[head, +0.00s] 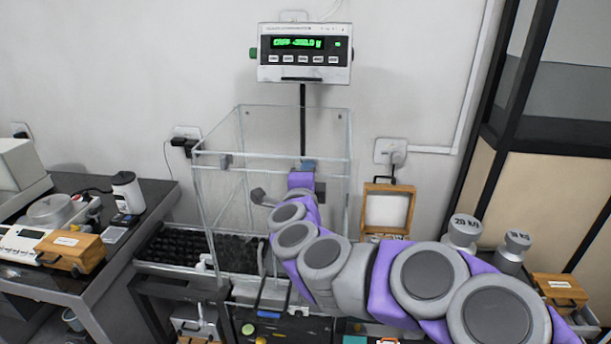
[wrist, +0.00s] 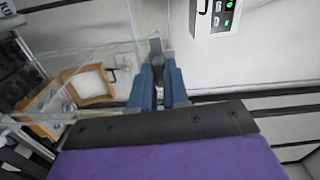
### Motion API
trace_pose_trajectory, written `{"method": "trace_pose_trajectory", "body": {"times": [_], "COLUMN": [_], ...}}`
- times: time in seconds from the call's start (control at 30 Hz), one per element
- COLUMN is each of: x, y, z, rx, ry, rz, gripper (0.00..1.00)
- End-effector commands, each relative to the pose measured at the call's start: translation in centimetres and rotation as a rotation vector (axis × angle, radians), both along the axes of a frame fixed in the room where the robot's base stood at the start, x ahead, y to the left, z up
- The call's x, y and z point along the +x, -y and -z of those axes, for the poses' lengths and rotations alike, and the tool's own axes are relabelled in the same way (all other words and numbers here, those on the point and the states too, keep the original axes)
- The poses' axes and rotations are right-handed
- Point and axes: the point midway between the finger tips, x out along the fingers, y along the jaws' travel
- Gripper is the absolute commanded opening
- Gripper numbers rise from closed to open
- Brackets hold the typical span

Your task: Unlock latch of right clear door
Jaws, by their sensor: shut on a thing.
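A clear box (head: 215,205) with thin pale edges stands on the middle table, and its right clear panel, the right clear door (head: 338,175), is partly hidden by my arm. My gripper (head: 307,164) is at the upper right part of the box. In the wrist view my gripper (wrist: 157,66) has its two blue fingers close together on a small grey piece, which looks like the latch (wrist: 155,46). In the head view the fingers and my wrist hide this latch. Whether it is turned cannot be told.
A weighing display (head: 304,52) on a dark post stands behind the box. An open wooden case (head: 388,211) is to the right, with metal weights (head: 463,230) further right. A side table (head: 100,190) with instruments is at left.

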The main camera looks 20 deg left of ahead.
Motion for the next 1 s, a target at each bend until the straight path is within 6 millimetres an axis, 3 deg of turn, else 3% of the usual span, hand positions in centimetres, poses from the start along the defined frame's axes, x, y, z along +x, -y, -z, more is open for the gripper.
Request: {"method": "trace_pose_trajectory", "body": {"times": [0.73, 0.77, 1.0], "x": [0.09, 0.09, 0.01], "y": [0.18, 0.18, 0.06], "z": [0.55, 0.55, 0.36], "rx": [0.097, 0.097, 0.096], "ry": [-0.035, -0.035, -0.031], "rz": [0.005, 0.005, 0.002], "gripper": [0.0, 0.17, 0.4]}}
